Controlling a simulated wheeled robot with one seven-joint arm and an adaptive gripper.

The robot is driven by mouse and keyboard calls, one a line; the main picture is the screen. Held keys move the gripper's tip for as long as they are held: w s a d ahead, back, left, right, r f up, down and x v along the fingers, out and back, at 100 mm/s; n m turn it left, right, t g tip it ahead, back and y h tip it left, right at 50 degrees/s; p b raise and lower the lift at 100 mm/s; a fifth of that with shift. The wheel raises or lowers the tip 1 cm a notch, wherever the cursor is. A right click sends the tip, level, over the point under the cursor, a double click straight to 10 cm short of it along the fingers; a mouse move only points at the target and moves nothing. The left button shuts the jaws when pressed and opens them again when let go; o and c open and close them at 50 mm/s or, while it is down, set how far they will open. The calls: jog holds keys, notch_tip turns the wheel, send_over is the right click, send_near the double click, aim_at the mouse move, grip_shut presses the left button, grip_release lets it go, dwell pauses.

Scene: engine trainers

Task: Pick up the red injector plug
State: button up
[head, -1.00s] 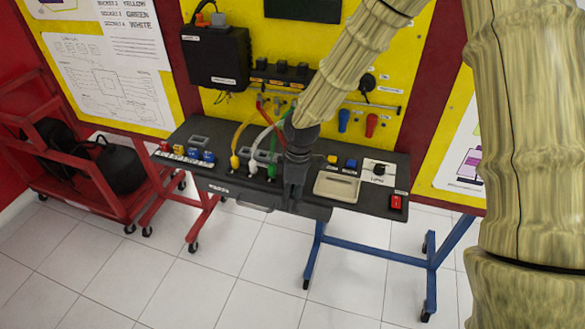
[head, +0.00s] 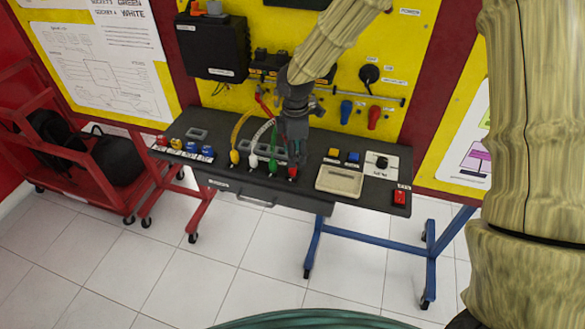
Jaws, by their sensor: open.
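The red injector plug (head: 293,172) stands at the right end of a row of cabled plugs on the dark bench top, right of the green plug (head: 273,165). My gripper (head: 296,157) points down just above and behind it in the picture, with its jaws open and nothing seen between them. I cannot tell whether the fingertips touch the plug. The gripper hides the plug's upper part and some of its cable.
White (head: 253,161) and yellow (head: 234,157) plugs with arching cables stand to the left. A beige tray (head: 339,181) lies to the right, with a red switch (head: 399,198) farther right. Blue (head: 346,111) and red (head: 374,118) handles hang on the rail behind.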

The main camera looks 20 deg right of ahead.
aim_at(293, 170)
jog(key=shift+s+a+f+p, duration=0.15)
jog(key=shift+s+f+p, duration=0.1)
jog(key=shift+f+p, duration=0.25)
jog(key=shift+s+a+f+p, duration=0.15)
jog(key=shift+f+p, duration=0.45)
jog(key=shift+f, duration=1.6)
jog(key=shift+c, duration=0.5)
jog(key=c, duration=0.9)
